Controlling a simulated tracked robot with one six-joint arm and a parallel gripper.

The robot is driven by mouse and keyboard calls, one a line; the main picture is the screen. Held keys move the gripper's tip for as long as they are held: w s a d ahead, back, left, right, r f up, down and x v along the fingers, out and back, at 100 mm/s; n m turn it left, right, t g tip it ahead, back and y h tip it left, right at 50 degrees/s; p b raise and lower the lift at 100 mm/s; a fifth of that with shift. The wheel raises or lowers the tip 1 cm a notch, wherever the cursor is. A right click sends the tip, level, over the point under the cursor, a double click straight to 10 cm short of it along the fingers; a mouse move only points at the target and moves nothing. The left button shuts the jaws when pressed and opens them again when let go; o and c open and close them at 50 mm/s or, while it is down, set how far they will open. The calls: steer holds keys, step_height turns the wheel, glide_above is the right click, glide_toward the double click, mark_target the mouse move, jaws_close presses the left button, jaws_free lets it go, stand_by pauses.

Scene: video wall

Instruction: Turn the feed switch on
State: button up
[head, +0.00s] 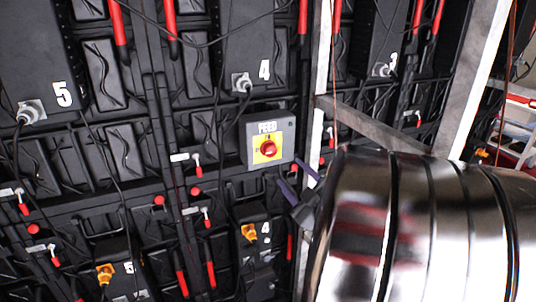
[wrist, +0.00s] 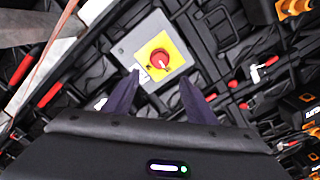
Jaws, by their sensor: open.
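The feed switch is a grey box (head: 252,128) labelled FEED, with a red knob (head: 268,149) on a yellow plate (head: 260,155), on the dark back of the video wall. In the wrist view the red knob (wrist: 160,58) sits on its yellow plate (wrist: 165,69), beyond the fingertips. My gripper (head: 296,178) is just below and right of the box in the head view. Its two dark fingers are apart and empty, also in the wrist view (wrist: 160,80). They look apart from the knob. My shiny arm hides the lower right of the head view.
A metal upright (head: 319,108) and a diagonal brace (head: 385,127) stand right of the switch. Numbered black boxes, red levers and hanging cables (head: 222,85) cover the wall around it. Orange connectors (head: 249,233) sit below.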

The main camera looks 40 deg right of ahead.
mark_target(272, 152)
steer(key=x, duration=1.3)
steer(key=shift+w+f, duration=0.1)
steer(key=shift+w, duration=0.15)
steer(key=shift+c, duration=0.5)
steer(key=c, duration=0.9)
